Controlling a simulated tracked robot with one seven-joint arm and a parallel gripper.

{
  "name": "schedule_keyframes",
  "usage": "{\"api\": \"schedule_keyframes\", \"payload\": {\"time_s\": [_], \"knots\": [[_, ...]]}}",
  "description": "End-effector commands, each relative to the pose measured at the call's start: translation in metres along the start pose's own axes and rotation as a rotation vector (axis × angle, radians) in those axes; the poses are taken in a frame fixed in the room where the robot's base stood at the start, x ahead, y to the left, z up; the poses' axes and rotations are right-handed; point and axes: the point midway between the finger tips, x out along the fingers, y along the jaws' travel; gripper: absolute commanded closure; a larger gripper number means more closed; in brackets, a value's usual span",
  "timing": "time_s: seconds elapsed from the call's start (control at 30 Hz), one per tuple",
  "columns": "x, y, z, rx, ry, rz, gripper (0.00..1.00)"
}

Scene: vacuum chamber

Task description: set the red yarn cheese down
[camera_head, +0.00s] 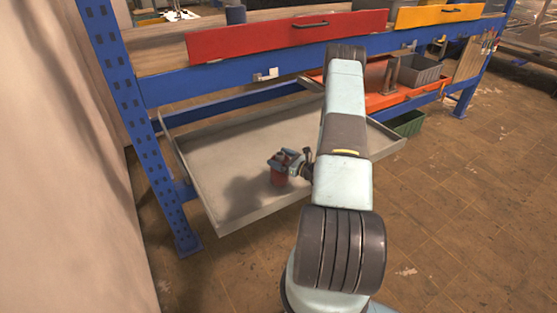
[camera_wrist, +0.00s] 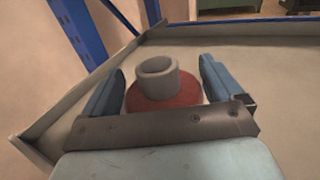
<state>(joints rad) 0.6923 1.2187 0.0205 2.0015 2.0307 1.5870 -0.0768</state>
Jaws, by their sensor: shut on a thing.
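The red yarn cheese (camera_wrist: 166,93) is a red round body with a grey tube standing up in its middle. It is between the two fingers of my gripper (camera_wrist: 162,85) in the wrist view. In the head view the red yarn cheese (camera_head: 279,178) hangs at or just over the grey tray, below my gripper (camera_head: 287,160). My gripper is shut on it. I cannot tell whether its underside touches the tray (camera_head: 235,140); a shadow lies on the tray to its left.
The tray is a pulled-out shelf with low rims, in a blue metal rack (camera_head: 160,90). A red drawer (camera_head: 285,35) and a yellow drawer (camera_head: 438,14) are above. A grey bin (camera_head: 420,72) stands on an orange shelf at right. The tray is otherwise bare around the cheese.

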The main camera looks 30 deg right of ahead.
Motion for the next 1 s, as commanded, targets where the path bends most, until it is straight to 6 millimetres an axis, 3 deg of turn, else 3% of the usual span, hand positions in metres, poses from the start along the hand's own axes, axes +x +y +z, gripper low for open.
{"api": "schedule_keyframes", "payload": {"time_s": [0.33, 0.37, 0.4, 0.73, 1.0], "knots": [[0.000, 0.000, -0.003, 0.000, -0.001, 0.001, 0.70], [0.000, 0.000, -0.003, 0.000, 0.000, 0.001, 0.04], [0.000, 0.000, -0.003, 0.000, 0.000, 0.001, 0.00], [-0.004, 0.000, -0.002, 0.000, 0.001, 0.000, 0.00], [-0.046, -0.001, -0.002, 0.001, 0.001, -0.003, 0.00]]}}
